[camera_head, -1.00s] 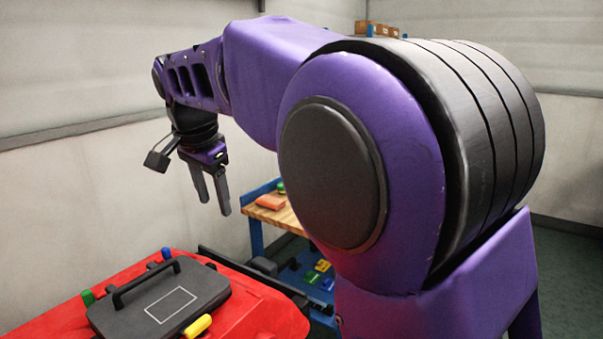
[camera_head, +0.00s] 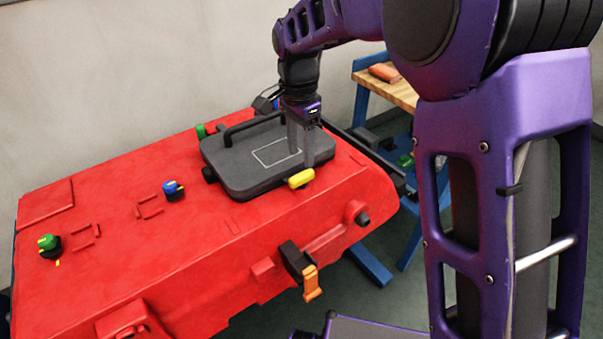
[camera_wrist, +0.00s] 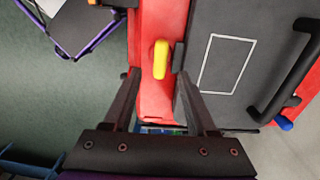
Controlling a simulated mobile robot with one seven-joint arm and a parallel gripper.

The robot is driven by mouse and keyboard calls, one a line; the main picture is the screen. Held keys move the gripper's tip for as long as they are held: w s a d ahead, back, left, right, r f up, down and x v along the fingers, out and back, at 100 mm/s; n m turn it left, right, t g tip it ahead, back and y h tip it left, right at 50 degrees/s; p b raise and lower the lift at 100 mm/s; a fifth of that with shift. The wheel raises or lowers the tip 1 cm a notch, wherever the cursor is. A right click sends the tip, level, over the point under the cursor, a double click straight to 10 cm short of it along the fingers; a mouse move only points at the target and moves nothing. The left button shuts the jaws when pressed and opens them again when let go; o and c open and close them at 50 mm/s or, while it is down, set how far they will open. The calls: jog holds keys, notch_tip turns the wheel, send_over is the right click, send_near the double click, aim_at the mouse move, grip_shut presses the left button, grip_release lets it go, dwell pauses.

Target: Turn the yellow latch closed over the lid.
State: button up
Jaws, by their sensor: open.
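The yellow latch (camera_head: 301,178) is on the red tank (camera_head: 170,235), at the near right edge of the dark grey lid (camera_head: 225,172). In the wrist view the latch (camera_wrist: 160,59) lies lengthwise along the lid's edge, beside the lid (camera_wrist: 219,112) and not over it. My gripper (camera_head: 303,160) is low over the lid's right end, pointing down. In the wrist view its open fingers (camera_wrist: 157,73) straddle the latch's line, with the latch showing between the tips. I cannot tell whether either finger touches it.
The lid has a black handle (camera_head: 252,127). A green latch (camera_head: 201,131) stands at its far left edge. Blue (camera_head: 173,188) and green (camera_head: 47,242) knobs are on the tank's top. An orange latch (camera_head: 311,283) hangs on its side. A wooden-topped blue bench (camera_head: 400,92) stands behind.

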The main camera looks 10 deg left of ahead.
aim_at(301, 174)
notch_tip(301, 174, down, 6)
jog(key=shift+f+b, duration=0.1)
jog(key=shift+b, duration=0.3)
jog(key=shift+c, duration=0.3)
grip_shut()
